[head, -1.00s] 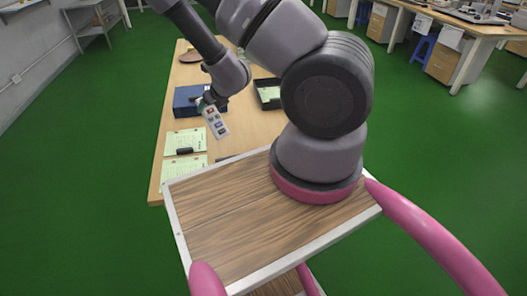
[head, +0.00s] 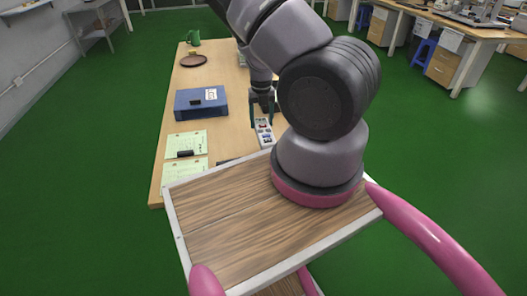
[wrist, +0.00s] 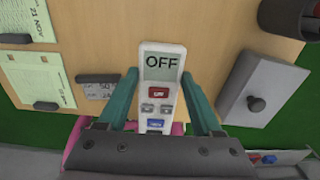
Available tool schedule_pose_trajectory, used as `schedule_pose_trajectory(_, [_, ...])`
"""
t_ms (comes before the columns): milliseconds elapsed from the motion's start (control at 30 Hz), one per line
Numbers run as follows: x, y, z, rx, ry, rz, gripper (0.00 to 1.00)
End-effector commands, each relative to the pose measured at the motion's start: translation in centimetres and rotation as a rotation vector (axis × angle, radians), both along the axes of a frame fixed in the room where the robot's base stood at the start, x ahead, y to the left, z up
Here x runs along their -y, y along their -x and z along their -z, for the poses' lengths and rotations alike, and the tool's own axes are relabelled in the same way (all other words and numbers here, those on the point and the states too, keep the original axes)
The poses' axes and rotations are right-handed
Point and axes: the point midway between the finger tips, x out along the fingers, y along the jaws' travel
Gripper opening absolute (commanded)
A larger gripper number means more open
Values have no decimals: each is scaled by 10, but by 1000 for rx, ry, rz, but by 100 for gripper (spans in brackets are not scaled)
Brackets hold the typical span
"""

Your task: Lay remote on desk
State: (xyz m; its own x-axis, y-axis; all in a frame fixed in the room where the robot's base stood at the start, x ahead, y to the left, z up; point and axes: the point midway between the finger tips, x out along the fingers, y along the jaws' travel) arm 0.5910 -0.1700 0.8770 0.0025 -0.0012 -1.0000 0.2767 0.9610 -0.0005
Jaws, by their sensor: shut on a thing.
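The remote (head: 264,132) is white with a grey screen reading OFF and red, grey and blue buttons; it also shows in the wrist view (wrist: 161,88). My gripper (head: 262,122) is shut on it, with a teal finger on each side. The remote hangs over the right part of the wooden desk (head: 222,78). In the wrist view desk surface (wrist: 190,20) shows behind it. I cannot tell how high above the desk it is. My arm hides the desk's right side in the head view.
A blue box (head: 200,103) stands on the desk's left, with green papers (head: 186,142) nearer me. A brown plate (head: 194,61) and green mug (head: 194,38) are at the far end. The wrist view shows a grey box with a knob (wrist: 262,88) at right and a dark cylinder (wrist: 288,16).

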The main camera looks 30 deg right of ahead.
Motion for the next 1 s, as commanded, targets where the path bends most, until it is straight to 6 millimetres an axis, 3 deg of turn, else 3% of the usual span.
schedule_pose_trajectory(200, [1, 1, 39, -6, 0, 1, 3])
schedule_pose_trajectory(600, [0, 1, 87, -4, 1, -1, 3])
schedule_pose_trajectory(867, [0, 0, 93, -2, -2, 0, 0])
schedule_pose_trajectory(900, [0, 0, 93, -2, -2, 0, 71])
schedule_pose_trajectory(967, [-1, 0, 93, -2, -2, 0, 94])
schedule_pose_trajectory(1000, [-1, 0, 93, -2, -2, 0, 97])
